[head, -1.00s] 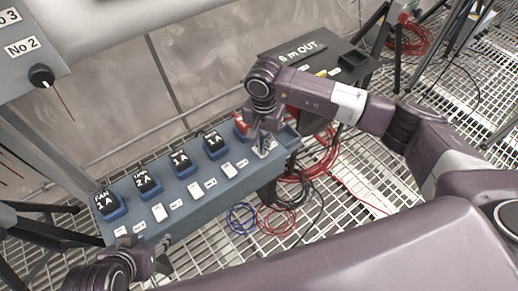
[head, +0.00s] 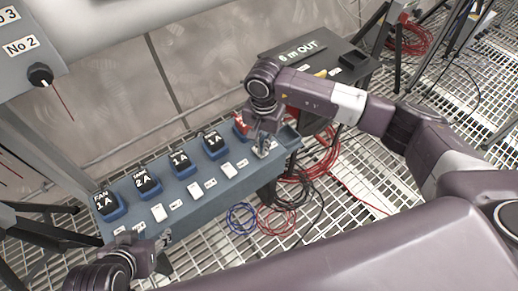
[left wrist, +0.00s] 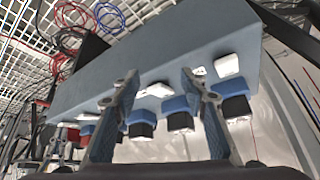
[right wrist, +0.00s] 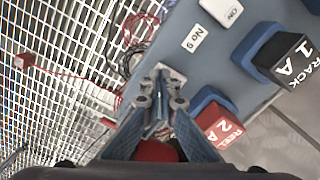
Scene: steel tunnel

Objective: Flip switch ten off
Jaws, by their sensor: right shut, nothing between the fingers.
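A blue-grey switch panel (head: 185,205) carries a row of white rocker switches with number labels, too small to read in the head view. My right gripper (head: 262,152) is over the rightmost switch position. In the right wrist view, its fingers (right wrist: 161,88) are shut and empty. A pale switch plate (right wrist: 172,73) shows just beyond the fingertips, mostly hidden; I cannot tell its position or whether they touch. The neighbouring white rocker (right wrist: 222,10) reads ON. My left gripper (left wrist: 160,80) is open and empty, at the panel's left end.
Blue blocks with black tops (head: 179,161) line the panel's back edge; a red-topped one (right wrist: 218,126) stands beside my right gripper. Cable coils (head: 277,220) lie on the grating floor. A dark box (head: 315,58) stands behind right.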

